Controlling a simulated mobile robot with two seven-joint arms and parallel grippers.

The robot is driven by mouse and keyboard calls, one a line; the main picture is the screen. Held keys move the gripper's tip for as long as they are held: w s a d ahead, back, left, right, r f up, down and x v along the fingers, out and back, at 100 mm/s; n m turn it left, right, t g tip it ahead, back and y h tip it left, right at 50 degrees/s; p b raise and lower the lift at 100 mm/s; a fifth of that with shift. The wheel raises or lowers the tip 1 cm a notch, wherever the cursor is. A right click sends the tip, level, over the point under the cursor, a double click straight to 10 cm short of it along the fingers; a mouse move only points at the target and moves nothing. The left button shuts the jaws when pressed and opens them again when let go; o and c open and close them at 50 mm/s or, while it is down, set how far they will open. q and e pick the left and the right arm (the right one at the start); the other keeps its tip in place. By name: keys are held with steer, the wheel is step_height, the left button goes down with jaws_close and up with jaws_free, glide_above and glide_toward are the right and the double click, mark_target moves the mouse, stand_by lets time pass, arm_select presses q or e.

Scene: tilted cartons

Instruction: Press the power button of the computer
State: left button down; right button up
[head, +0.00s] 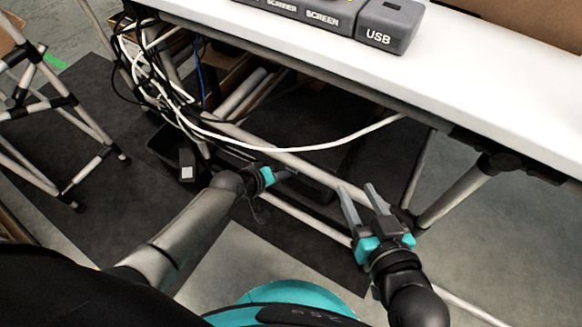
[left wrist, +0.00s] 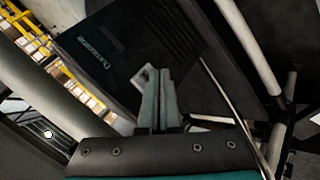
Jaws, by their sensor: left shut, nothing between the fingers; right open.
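A dark box with pale lettering, which looks like the computer (left wrist: 135,40), fills the upper middle of the left wrist view. No power button can be made out on it. My left gripper (head: 290,174) is low under the table in the head view, its fingers shut and empty. In the left wrist view its closed fingertips (left wrist: 155,72) overlap the lower part of the dark box; I cannot tell whether they touch it. My right gripper (head: 356,196) is open and empty in front of the table frame, to the right of the left one.
A white table (head: 480,95) spans the top right, with dark blocks marked SCREEN and USB (head: 392,25) on it. White cables (head: 300,148) hang below, beside grey frame tubes (head: 455,195). A tubular stand (head: 60,105) is at the left. Grey floor (head: 225,265) is clear in front.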

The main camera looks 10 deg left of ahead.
arm_select(q)
steer(key=shift+w+d, duration=0.15)
steer(key=shift+w, duration=0.35)
stand_by(0.3)
steer(key=shift+s+p, duration=0.3)
steer(key=shift+s, duration=0.25)
steer(key=shift+s+a, duration=0.1)
steer(key=shift+a, duration=0.1)
steer(key=shift+s+a+p, duration=0.35)
steer(key=shift+s, duration=0.55)
steer(key=shift+s+a+p, duration=0.3)
steer(key=shift+s+p, duration=0.05)
steer(key=shift+s, duration=0.6)
steer(key=shift+s+a+p, duration=0.35)
steer(key=shift+s, duration=0.55)
